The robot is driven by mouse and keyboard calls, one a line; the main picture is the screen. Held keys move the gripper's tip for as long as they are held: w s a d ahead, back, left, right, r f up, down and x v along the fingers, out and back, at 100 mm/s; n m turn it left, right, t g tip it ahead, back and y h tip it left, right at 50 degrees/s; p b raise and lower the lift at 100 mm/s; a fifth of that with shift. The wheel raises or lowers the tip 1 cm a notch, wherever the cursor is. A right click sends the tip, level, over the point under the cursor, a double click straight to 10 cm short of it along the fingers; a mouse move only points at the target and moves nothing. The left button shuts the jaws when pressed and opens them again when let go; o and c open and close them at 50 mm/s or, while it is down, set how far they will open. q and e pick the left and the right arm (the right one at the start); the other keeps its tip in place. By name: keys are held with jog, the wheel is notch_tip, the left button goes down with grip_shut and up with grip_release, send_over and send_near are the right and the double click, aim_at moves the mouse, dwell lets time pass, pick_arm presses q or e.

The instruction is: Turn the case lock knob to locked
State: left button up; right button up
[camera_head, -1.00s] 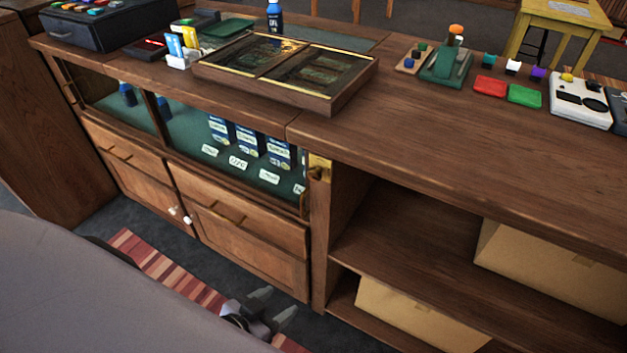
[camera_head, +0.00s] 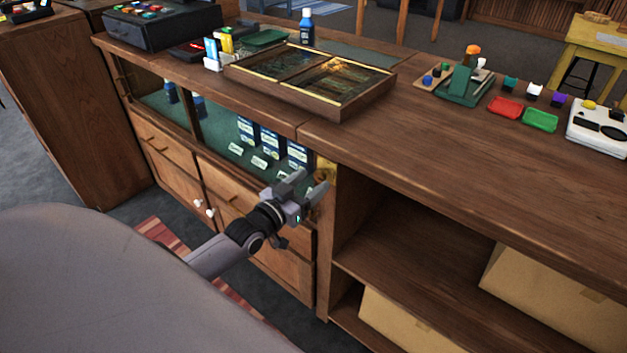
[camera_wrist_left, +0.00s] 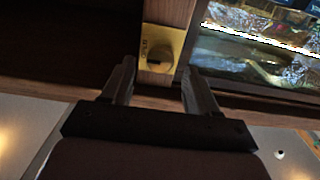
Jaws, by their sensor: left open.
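The case lock is a brass plate (camera_head: 328,168) on the wooden post at the right end of the glass case. In the left wrist view the plate (camera_wrist_left: 163,38) carries a dark round knob (camera_wrist_left: 157,61) and small lettering too blurred to read. My left gripper (camera_head: 312,186) is in front of the post, just below the plate, and partly covers the knob in the head view. In the left wrist view its fingers (camera_wrist_left: 158,72) are open and empty, one on each side of the knob's line; I cannot tell whether they touch it. My right gripper is not in view.
The glass case front (camera_head: 222,135) lies left of the post, with wooden drawers (camera_head: 165,145) below. An open shelf with cardboard boxes (camera_head: 548,300) lies to the right.

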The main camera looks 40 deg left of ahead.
pick_arm(q)
jog(key=shift+w, duration=0.95)
jog(key=c, duration=1)
